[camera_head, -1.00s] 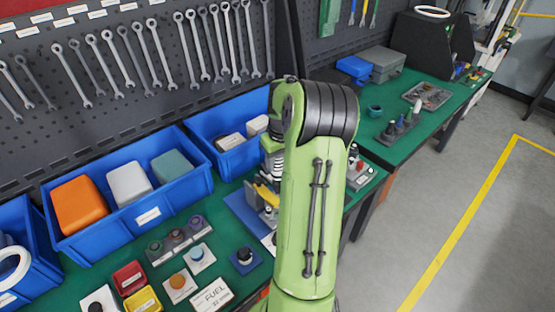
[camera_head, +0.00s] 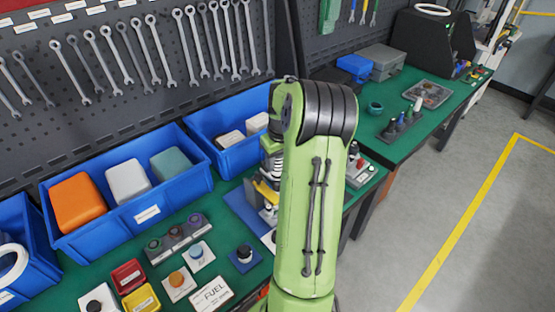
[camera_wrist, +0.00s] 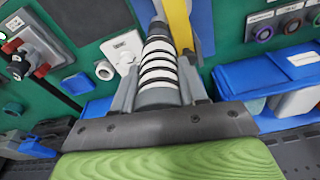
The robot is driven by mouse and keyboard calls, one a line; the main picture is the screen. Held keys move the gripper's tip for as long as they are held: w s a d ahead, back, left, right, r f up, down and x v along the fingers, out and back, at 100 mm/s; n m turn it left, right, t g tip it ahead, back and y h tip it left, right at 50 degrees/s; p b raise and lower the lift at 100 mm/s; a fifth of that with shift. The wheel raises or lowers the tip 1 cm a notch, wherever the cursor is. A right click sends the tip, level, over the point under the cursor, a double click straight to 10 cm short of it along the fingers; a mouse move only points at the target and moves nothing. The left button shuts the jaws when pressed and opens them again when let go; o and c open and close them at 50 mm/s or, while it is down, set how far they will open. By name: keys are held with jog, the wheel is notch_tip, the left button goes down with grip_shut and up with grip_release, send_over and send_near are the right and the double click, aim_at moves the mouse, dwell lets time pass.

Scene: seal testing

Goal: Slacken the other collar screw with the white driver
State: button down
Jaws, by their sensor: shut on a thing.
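My gripper (camera_wrist: 160,88) is shut on the white driver (camera_wrist: 158,72), a thick white handle with black bands, in the wrist view. The handle runs away from the fingers; its far tip is hidden. In the head view a small part of the banded handle (camera_head: 270,160) shows left of my green arm, which hides most of the gripper. A yellow part (camera_wrist: 179,24) stands close beside the driver, above a blue plate (camera_wrist: 203,28); the yellow part also shows in the head view (camera_head: 265,189). I cannot make out the collar or its screws in either view.
Blue bins (camera_head: 185,188) line the back of the green bench below hanging wrenches. Knob blocks (camera_head: 177,238) and small red and yellow boxes lie at the front left. A rack of upright tools (camera_head: 401,127) stands on the right bench. The floor at right is clear.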

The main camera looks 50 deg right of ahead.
jog(key=shift+f, duration=0.35)
jog(key=shift+r, duration=0.15)
dwell(0.9)
